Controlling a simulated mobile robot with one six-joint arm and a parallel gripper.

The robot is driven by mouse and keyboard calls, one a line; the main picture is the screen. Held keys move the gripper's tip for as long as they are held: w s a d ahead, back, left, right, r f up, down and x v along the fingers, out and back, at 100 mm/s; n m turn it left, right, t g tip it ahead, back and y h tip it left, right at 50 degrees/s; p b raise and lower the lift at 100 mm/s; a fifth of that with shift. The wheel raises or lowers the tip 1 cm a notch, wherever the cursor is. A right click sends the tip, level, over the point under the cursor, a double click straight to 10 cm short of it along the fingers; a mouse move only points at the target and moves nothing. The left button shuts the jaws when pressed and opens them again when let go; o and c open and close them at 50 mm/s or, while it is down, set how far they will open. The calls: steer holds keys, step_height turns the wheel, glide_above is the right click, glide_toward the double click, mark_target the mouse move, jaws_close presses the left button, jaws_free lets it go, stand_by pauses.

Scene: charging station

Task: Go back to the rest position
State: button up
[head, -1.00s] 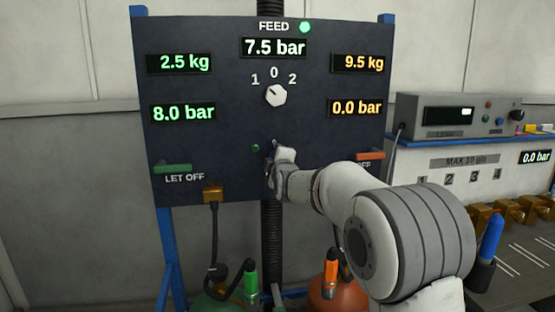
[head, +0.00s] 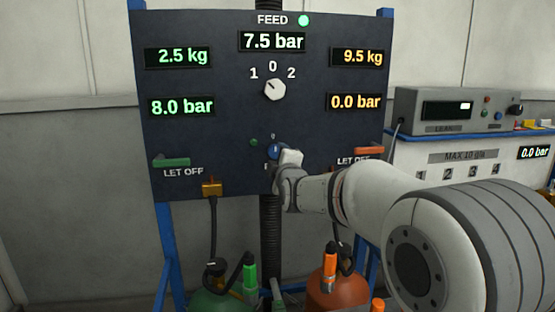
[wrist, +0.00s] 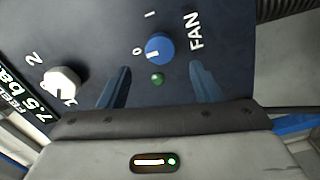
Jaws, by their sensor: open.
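My gripper (wrist: 158,88) is open in the wrist view, its two dark fingers apart with nothing between them. The blue FAN knob (wrist: 159,46) is ahead of the fingers, apart from them, with a small green light (wrist: 157,79) beside it. In the head view my arm reaches in from the right, and its wrist end is in front of the panel's lower middle. It partly covers the blue knob (head: 274,150); the fingers are hidden there.
The dark panel (head: 225,130) carries a white selector knob (head: 274,89), readouts, a green lever (head: 172,162) and an orange lever (head: 368,151). Green (head: 225,303) and orange (head: 325,290) cylinders stand below. A bench with a grey instrument (head: 455,110) is at the right.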

steer(key=shift+s+d, duration=0.1)
steer(key=s+d+f+m+g+h+p, duration=0.1)
steer(key=s+d+f+m+g+p, duration=0.2)
steer(key=s, duration=1)
steer(key=s+d+f+m+g+h+p, duration=0.2)
steer(key=s+d+f+m+g+p, duration=0.2)
steer(key=s+d+m+g, duration=0.3)
steer(key=s+d+f+m+g+h+p, duration=0.2)
steer(key=s+d+m, duration=0.6)
steer(key=s, duration=1.1)
steer(key=d+f+g+p, duration=0.1)
steer(key=d+g+p, duration=0.1)
steer(key=d, duration=0.1)
steer(key=shift+s+f+g, duration=0.2)
steer(key=shift+f+g, duration=0.05)
steer(key=shift+g, duration=0.15)
